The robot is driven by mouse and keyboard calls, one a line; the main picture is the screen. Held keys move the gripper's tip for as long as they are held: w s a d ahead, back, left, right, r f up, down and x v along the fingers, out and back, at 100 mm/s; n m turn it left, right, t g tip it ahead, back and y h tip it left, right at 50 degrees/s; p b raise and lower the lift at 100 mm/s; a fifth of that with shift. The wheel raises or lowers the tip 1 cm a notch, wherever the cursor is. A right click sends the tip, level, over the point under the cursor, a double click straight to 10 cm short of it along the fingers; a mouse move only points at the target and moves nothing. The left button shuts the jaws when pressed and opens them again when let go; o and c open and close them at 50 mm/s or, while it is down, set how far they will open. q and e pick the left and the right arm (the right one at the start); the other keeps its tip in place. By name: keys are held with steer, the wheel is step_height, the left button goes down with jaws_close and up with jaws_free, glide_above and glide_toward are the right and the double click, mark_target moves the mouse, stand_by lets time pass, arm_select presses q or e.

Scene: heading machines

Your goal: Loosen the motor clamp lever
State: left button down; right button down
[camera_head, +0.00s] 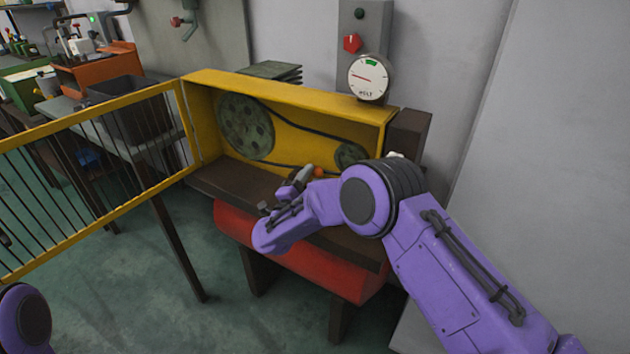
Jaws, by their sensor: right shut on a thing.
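My right gripper (306,174) is at the knob, shut on the lever. The purple right arm comes in from the right and hides the rest of the lever and part of the small pulley's surroundings. Of my left arm only a purple link shows at the lower left corner; its gripper is out of view.
A large green pulley (245,127) and a small pulley (350,156) carry a black belt. The yellow barred guard (92,150) stands swung open to the left. A round gauge (368,77) and a red switch (352,43) are above. A red motor-like drum (300,255) lies below.

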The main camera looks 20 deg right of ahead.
steer(key=c, duration=1.1)
jaws_free()
steer(key=shift+f, duration=0.1)
steer(key=shift+o, duration=0.2)
steer(key=shift+w, duration=0.1)
steer(key=v, duration=1)
steer(key=shift+a+b, duration=0.2)
steer(key=shift+b, duration=0.25)
steer(key=shift+f, duration=0.1)
